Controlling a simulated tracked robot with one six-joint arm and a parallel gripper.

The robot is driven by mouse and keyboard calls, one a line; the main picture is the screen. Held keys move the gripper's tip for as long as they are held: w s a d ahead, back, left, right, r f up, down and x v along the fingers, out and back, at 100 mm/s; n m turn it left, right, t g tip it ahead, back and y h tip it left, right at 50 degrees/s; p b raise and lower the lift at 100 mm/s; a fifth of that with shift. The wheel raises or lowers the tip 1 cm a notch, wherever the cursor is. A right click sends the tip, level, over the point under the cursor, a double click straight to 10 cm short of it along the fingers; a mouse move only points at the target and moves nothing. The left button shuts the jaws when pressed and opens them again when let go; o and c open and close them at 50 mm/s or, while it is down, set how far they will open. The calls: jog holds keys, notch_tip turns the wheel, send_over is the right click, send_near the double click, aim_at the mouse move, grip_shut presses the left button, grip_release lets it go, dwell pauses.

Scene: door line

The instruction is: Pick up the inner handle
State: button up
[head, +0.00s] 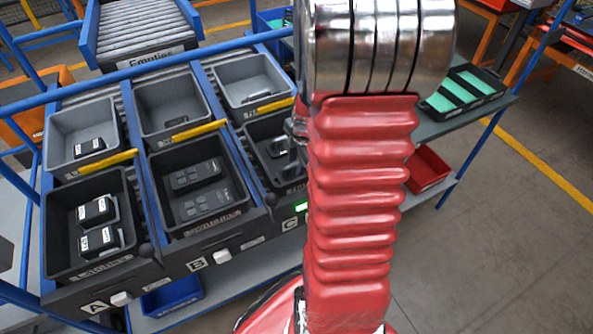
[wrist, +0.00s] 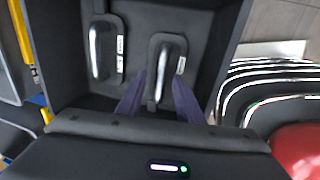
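Two inner handles, each a silver grip on a dark plate with a small white label, lie side by side in a black bin (wrist: 215,75) in the wrist view. One inner handle (wrist: 160,70) is at the middle and the other inner handle (wrist: 98,52) is to its left. My gripper (wrist: 158,86) is open, its two dark purple fingers on either side of the lower end of the middle handle. I cannot tell whether they touch it. In the head view the black bin (head: 252,127) above mark C is partly hidden by my red arm, which also hides most of the gripper.
Bins A (head: 53,235) and B (head: 160,165) hold other dark parts. Grey bins (head: 240,68) stand behind them. A lit green indicator (head: 301,207) is on the rack front by C. A red bin (head: 428,168) and a teal-lined tray (head: 486,80) are at right.

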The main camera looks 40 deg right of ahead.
jog(key=shift+c, duration=0.5)
grip_shut()
jog(key=shift+r, duration=0.1)
notch_tip(320, 180, up, 18)
dwell(0.6)
dwell(0.5)
